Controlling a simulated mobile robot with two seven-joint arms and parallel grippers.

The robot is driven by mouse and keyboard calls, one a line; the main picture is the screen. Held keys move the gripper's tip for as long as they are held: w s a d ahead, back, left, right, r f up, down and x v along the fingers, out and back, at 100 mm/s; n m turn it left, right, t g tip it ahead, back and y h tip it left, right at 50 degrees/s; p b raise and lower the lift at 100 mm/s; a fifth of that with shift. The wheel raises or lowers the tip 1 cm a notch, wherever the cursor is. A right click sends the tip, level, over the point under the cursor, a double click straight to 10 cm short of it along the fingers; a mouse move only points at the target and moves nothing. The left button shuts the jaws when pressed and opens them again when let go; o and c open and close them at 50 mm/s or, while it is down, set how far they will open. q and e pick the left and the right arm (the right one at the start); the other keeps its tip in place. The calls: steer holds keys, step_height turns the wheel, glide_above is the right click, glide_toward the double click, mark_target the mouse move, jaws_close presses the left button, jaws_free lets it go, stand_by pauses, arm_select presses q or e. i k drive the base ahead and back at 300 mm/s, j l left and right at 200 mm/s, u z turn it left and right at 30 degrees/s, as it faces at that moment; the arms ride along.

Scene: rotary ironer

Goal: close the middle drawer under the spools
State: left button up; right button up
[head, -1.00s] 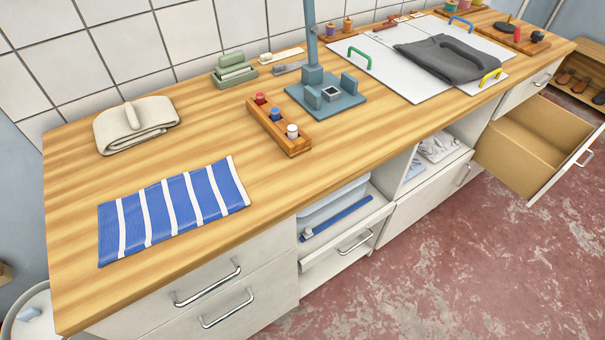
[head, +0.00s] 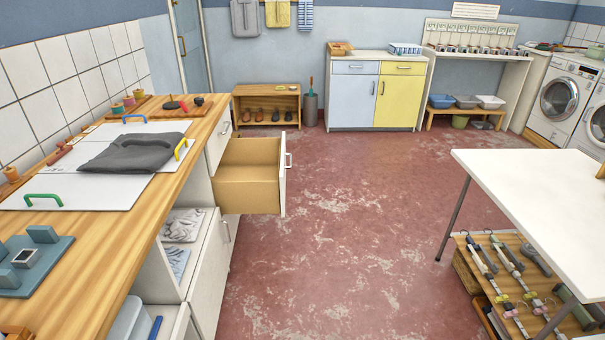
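An open drawer (head: 248,187) sticks out to the right from the white cabinet under the far part of the wooden counter. It has a tan inside, which looks empty, and a white front with a metal handle (head: 288,161). A shut drawer front (head: 219,140) sits just above it. Several thread spools (head: 128,101) stand on a wooden holder at the back of the counter, above this part of the cabinet. Neither of my grippers is in view.
The red floor (head: 340,230) in front of the drawer is clear. A white table (head: 540,190) stands at the right, with a tool shelf (head: 510,285) under it. A shoe rack (head: 266,104) and a blue and yellow cabinet (head: 378,95) stand at the far wall.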

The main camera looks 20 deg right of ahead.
mark_target(250, 176)
steer(key=l, duration=0.5)
steer(key=i+l+z, duration=0.15)
steer(key=l, duration=0.9)
steer(key=i+l, duration=0.1)
steer(key=i, duration=1.45)
